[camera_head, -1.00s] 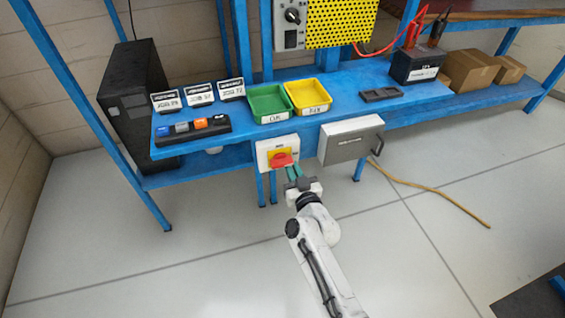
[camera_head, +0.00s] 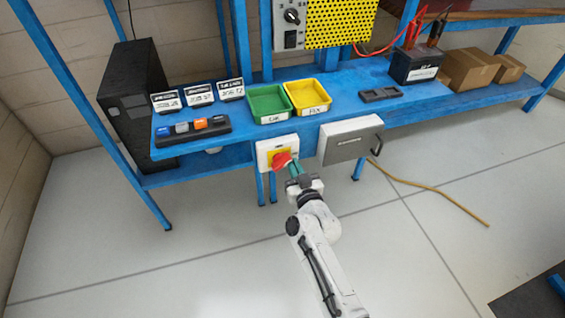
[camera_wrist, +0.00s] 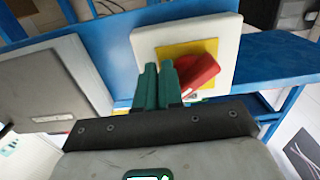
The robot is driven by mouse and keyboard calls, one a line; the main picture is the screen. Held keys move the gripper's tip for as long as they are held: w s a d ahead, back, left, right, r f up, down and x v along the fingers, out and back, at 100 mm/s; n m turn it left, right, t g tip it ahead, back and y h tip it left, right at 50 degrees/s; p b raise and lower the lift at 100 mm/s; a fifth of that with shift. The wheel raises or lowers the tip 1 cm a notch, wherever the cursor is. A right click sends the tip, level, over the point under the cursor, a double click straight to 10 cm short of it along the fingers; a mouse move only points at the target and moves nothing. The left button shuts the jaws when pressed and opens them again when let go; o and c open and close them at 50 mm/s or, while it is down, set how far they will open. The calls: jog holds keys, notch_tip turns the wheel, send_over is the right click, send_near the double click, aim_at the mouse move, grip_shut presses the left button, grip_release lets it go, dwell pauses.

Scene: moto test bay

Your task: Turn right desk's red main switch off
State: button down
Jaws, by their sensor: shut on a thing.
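The red main switch (camera_head: 282,158) sits on a yellow plate in a white box (camera_head: 264,148) on the front edge of the blue desk (camera_head: 345,78). Its red handle is tilted in the head view. In the wrist view the red handle (camera_wrist: 197,74) lies against the right side of my green fingers, over the yellow plate (camera_wrist: 170,52). My gripper (camera_head: 293,169) reaches the switch from the front; it also shows in the wrist view (camera_wrist: 158,85). Its fingers are close together, shut on the handle's edge; the exact contact is partly hidden.
A grey metal box (camera_head: 350,139) hangs just right of the switch. A brown cable (camera_head: 435,188) lies on the floor at right.

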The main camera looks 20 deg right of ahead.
jog(key=shift+w+d+r, duration=0.1)
jog(key=shift+w+r, duration=0.1)
jog(key=shift+r, duration=0.35)
jog(key=shift+w+r, duration=0.2)
jog(key=shift+r, duration=0.35)
jog(key=shift+f, duration=0.4)
